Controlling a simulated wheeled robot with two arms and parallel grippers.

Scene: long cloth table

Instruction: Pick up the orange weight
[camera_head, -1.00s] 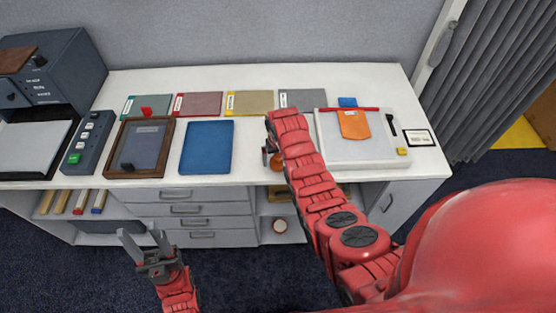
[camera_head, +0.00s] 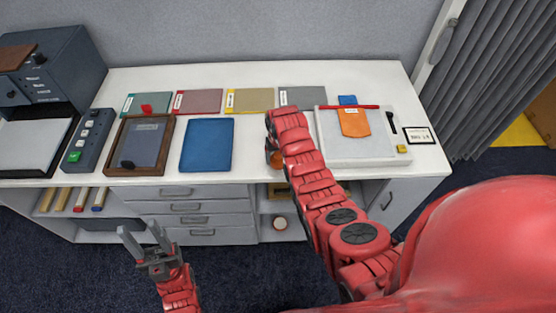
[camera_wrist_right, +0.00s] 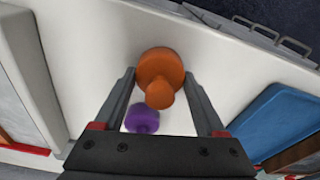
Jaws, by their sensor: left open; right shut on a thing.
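The orange weight (camera_wrist_right: 160,66) is a round disc with a knob, in the wrist view between the fingertips of my right gripper (camera_wrist_right: 159,80). My right gripper is shut on it, one finger on each side. In the head view a small part of the orange weight (camera_head: 276,160) shows beside my right arm, near the table's front edge; the rest is hidden. I cannot tell whether it is clear of the white table top. My left gripper (camera_head: 143,240) is open and empty, low in front of the drawers.
A purple weight (camera_wrist_right: 142,119) stands close to the orange one in the wrist view. A blue mat (camera_head: 207,146) and a framed tray (camera_head: 112,160) lie to the left. A pale board with an orange pouch (camera_head: 355,123) is to the right. Coloured folders line the back.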

